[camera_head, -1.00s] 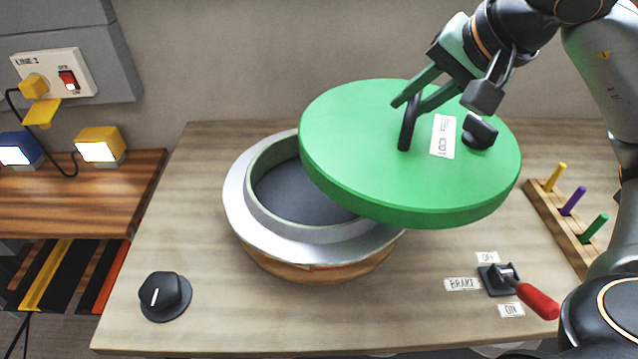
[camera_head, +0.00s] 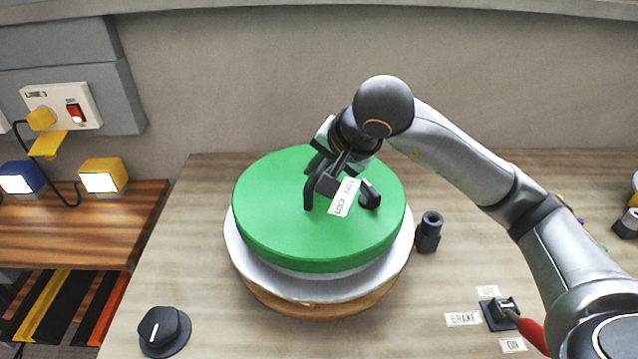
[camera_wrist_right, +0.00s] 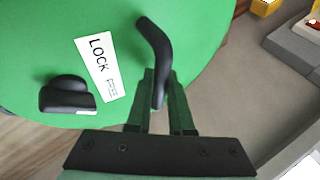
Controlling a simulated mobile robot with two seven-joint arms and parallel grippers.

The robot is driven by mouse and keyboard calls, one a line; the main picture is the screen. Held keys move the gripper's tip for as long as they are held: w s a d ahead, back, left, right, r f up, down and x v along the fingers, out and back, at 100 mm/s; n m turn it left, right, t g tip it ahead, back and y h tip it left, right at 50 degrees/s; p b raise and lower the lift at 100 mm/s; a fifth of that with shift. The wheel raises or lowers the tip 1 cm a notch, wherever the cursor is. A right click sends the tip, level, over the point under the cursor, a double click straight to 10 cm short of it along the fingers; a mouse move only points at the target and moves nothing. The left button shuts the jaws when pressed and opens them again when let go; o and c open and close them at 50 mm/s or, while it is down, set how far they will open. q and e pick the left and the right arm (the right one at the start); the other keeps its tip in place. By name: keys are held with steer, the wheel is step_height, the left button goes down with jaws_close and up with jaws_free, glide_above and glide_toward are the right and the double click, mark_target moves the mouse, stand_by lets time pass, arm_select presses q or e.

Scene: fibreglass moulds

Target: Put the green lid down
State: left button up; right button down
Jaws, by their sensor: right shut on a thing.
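The round green lid (camera_head: 290,220) is over the white-rimmed round mould (camera_head: 240,262) in the head view and covers its opening. A thin pale band shows below the lid's front edge; I cannot tell whether the lid rests fully on it. My right gripper (camera_head: 322,178) is shut on the lid's black handle (camera_head: 309,194). In the right wrist view the handle (camera_wrist_right: 155,50) stands between the fingers of my right gripper (camera_wrist_right: 160,100). A black lock knob (camera_head: 370,194) and a LOCK label (camera_head: 344,197) are on the lid. My left gripper is not in view.
A black cylindrical part (camera_head: 429,232) stands on the table right of the mould. A brake lever (camera_head: 500,313) is at the front right, under my right forearm's side. A black dial (camera_head: 164,330) is at the front left. The wooden table (camera_head: 195,225) is clear left of the mould.

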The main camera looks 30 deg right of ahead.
steer(key=shift+f, duration=1.45)
steer(key=shift+f, duration=0.1)
steer(key=c, duration=0.8)
jaws_free()
steer(key=shift+s+r, duration=0.2)
steer(key=shift+r, duration=0.2)
steer(key=p+v, duration=0.1)
steer(key=v, duration=1)
steer(key=shift+s, duration=0.1)
